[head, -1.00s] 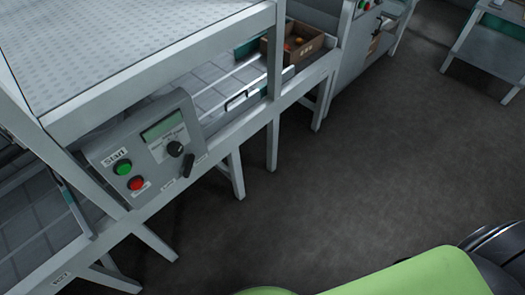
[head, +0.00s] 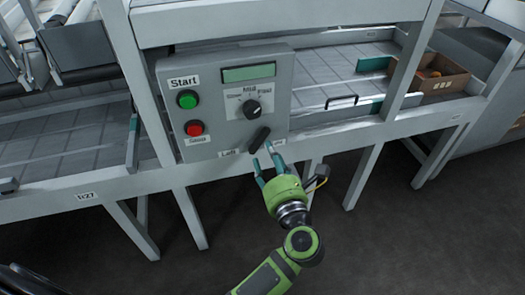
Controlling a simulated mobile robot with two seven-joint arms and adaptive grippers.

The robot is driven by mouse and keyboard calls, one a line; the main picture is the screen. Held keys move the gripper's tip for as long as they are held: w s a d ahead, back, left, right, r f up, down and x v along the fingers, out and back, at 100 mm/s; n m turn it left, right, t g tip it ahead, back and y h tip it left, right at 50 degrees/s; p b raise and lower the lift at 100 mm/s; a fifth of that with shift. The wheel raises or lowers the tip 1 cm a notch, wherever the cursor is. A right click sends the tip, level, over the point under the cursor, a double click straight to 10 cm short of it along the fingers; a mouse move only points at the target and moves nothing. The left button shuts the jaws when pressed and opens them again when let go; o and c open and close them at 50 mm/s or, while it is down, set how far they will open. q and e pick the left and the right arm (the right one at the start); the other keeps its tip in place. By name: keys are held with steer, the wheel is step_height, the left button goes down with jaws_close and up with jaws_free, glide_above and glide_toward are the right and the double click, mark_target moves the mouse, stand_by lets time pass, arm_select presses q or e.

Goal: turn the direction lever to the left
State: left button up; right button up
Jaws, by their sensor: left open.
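The direction lever (head: 259,139) is a black handle low on the grey control panel (head: 222,149), below the black speed knob. Its upper end tilts to the right. Small labels sit on both sides of it; I cannot read the right one fully because my gripper is close to it. My left gripper (head: 263,159) is green with teal fingers. It is open, just below and in front of the lever, with its fingers pointing up toward it. I cannot tell whether a finger touches the lever. My right gripper is not in view.
The panel also has a green start button (head: 187,100), a red button (head: 194,128), the speed knob (head: 252,107) and a display (head: 248,73). A cardboard box (head: 437,84) with tomatoes stands on the conveyor to the right. Dark floor lies open below.

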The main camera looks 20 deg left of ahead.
mark_target(261, 139)
arm_select(q)
steer(key=x, duration=0.7)
steer(key=shift+c, duration=0.4)
steer(key=shift+s, duration=0.1)
jaws_close()
